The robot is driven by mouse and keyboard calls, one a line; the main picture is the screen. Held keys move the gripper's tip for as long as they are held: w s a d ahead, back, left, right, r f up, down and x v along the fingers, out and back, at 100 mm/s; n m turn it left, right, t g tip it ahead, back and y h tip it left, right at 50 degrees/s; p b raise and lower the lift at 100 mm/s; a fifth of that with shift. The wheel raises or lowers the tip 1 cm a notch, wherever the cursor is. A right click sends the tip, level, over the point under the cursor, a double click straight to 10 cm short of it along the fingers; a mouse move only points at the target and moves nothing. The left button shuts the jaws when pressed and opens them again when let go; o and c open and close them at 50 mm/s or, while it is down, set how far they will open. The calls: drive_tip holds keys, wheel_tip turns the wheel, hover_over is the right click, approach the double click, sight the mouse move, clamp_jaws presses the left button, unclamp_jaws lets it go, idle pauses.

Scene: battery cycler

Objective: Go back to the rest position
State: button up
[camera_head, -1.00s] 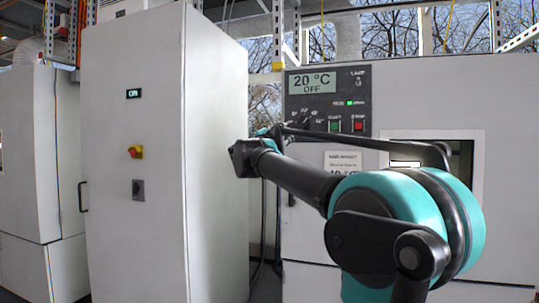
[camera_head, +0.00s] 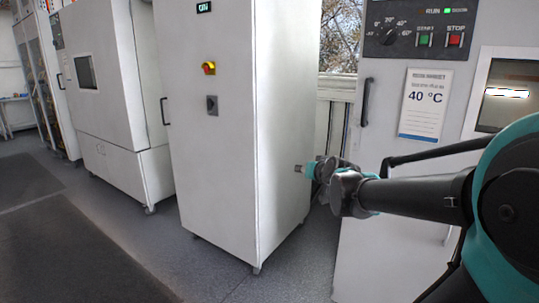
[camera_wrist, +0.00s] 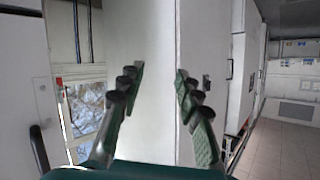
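My arm reaches from the right edge of the head view toward the left, in front of a test chamber. My gripper (camera_head: 305,169) shows small at its end, beside the right side of the tall white cabinet (camera_head: 215,150). In the wrist view, the two dark green and black fingers of my gripper (camera_wrist: 158,76) stand well apart with nothing between them. Behind them is a pale cabinet face (camera_wrist: 150,40). I cannot tell the exact gap between my gripper and the cabinet.
The test chamber (camera_head: 350,230) at the right carries a 40 °C sheet (camera_head: 424,104), a door handle (camera_head: 366,102) and a control panel (camera_head: 418,28). Another white chamber (camera_head: 105,100) stands at the left. The grey floor (camera_head: 120,235) at front left is clear, with dark mats.

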drive_tip(key=s+d+f+g+h, duration=0.1)
drive_tip(key=s+d+f+g, duration=0.1)
drive_tip(key=s+f, duration=0.6)
drive_tip(key=s+d+f+g+h, duration=0.1)
drive_tip(key=s+f+g, duration=0.3)
drive_tip(key=s+f, duration=0.4)
drive_tip(key=s+d+f+g+h, duration=0.1)
drive_tip(key=s+d+f+g, duration=0.2)
drive_tip(key=s+f, duration=0.6)
drive_tip(key=shift+d+f, duration=0.25)
drive_tip(key=shift+f, duration=0.05)
drive_tip(key=shift+s, duration=0.1)
